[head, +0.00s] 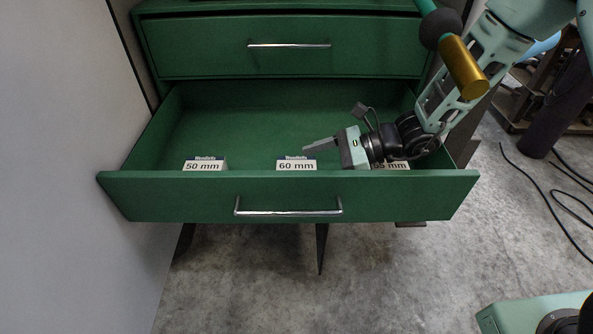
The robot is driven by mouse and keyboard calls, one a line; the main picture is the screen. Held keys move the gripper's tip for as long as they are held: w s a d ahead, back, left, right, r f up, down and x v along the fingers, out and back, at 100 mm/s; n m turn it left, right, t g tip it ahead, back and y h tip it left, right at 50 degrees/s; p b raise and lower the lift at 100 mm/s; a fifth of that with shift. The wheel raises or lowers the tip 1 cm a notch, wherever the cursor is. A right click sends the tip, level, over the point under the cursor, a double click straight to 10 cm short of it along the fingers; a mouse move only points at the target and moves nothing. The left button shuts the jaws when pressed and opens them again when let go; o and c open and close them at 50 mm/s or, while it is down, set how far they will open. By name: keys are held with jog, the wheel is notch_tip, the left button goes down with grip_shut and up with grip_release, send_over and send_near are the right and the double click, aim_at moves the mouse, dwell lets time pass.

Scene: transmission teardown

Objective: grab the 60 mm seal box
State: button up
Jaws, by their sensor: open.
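The 60 mm seal box (296,165) is a small white box with a dark top band. It sits in the open green drawer (285,197), just behind the front panel near the middle, its lower part hidden by that panel. My gripper (318,149) is inside the drawer area, above and slightly right of the 60 mm box, its fingers pointing left. It is open and appears to hold nothing. One finger shows clearly; the other is hard to make out. Whether it touches the box cannot be told.
A 50 mm box (203,165) stands to the left in the drawer. Another box (393,166) at the right is partly hidden by my gripper. A closed drawer (285,60) is above. A grey panel (60,180) stands close on the left. The drawer's rear floor is bare.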

aim_at(284, 162)
jog(key=shift+w+p+x, duration=0.1)
jog(key=shift+p+x, duration=0.5)
jog(key=shift+x, duration=0.75)
jog(key=shift+w+p+x, duration=0.15)
jog(key=shift+p+x, duration=0.4)
jog(key=shift+x, duration=0.75)
jog(key=c, duration=1.1)
